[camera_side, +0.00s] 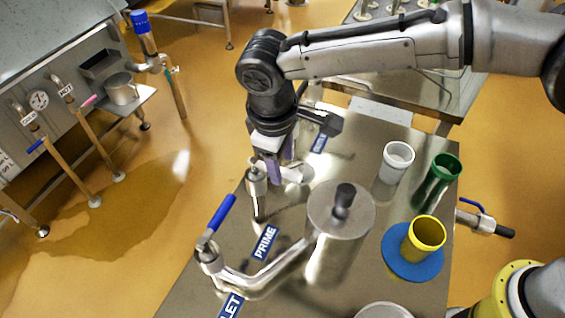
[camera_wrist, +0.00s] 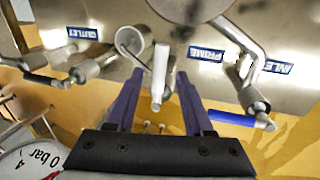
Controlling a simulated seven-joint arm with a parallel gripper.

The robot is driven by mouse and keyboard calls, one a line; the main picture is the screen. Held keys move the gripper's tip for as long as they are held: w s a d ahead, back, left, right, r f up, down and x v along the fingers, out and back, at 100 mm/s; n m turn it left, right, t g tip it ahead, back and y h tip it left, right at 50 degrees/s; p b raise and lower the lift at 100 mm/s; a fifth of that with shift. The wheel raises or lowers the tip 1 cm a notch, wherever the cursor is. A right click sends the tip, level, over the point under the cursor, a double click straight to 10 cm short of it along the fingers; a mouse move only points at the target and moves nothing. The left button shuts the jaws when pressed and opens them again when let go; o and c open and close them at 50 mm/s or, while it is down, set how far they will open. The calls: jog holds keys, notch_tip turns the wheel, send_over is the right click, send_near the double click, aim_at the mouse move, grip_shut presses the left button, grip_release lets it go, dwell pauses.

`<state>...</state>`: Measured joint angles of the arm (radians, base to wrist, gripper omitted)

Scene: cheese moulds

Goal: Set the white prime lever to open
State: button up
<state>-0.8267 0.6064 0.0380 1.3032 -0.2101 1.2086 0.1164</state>
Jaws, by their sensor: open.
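The white prime lever (camera_wrist: 159,66) lies between the two purple fingers of my gripper (camera_wrist: 160,80) in the wrist view, with a gap on each side. My gripper (camera_side: 274,174) points down over the bench in the side view, open and empty.
The inlet's blue lever (camera_side: 221,213) is near the front, right of my gripper in the wrist view (camera_wrist: 240,120). A lidded steel pot (camera_side: 340,218) stands beside the pipes. White (camera_side: 397,163), green (camera_side: 437,180) and yellow (camera_side: 425,238) moulds stand to the right.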

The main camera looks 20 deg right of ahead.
jog(key=shift+w+d+f, duration=0.1)
jog(key=shift+d+f, duration=0.05)
jog(key=shift+f, duration=0.6)
jog(key=shift+c, duration=0.4)
grip_shut()
dwell(0.6)
